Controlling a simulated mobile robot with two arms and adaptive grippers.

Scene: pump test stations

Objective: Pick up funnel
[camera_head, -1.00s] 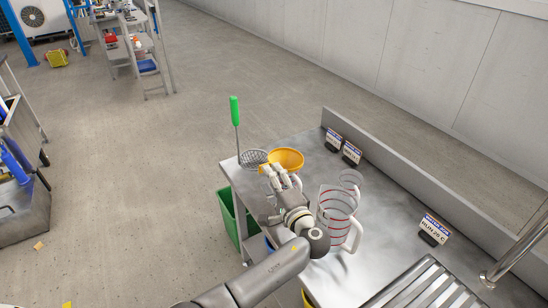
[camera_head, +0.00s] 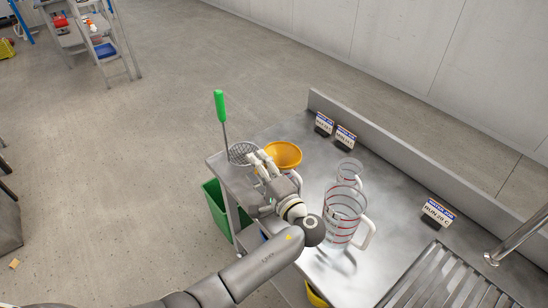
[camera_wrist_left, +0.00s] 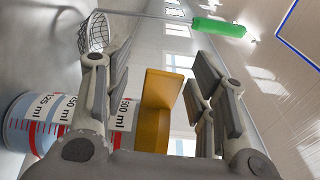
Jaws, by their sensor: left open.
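The orange-yellow funnel (camera_head: 284,153) sits on the metal bench near its far left corner. My left gripper (camera_head: 261,160) is open, just left of and in front of the funnel, hiding part of its near side. In the left wrist view, a yellow-orange piece (camera_wrist_left: 157,105), apparently the funnel, shows between the spread fingers of my left gripper (camera_wrist_left: 160,72). I cannot tell whether a finger touches it. My right gripper is in neither view.
A mesh skimmer (camera_head: 243,153) with a green upright handle (camera_head: 220,106) stands close left of the gripper. Clear measuring jugs (camera_head: 345,213) stand to the right. Small label signs (camera_head: 345,136) stand along the back. A green bin (camera_head: 217,208) is beside the bench.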

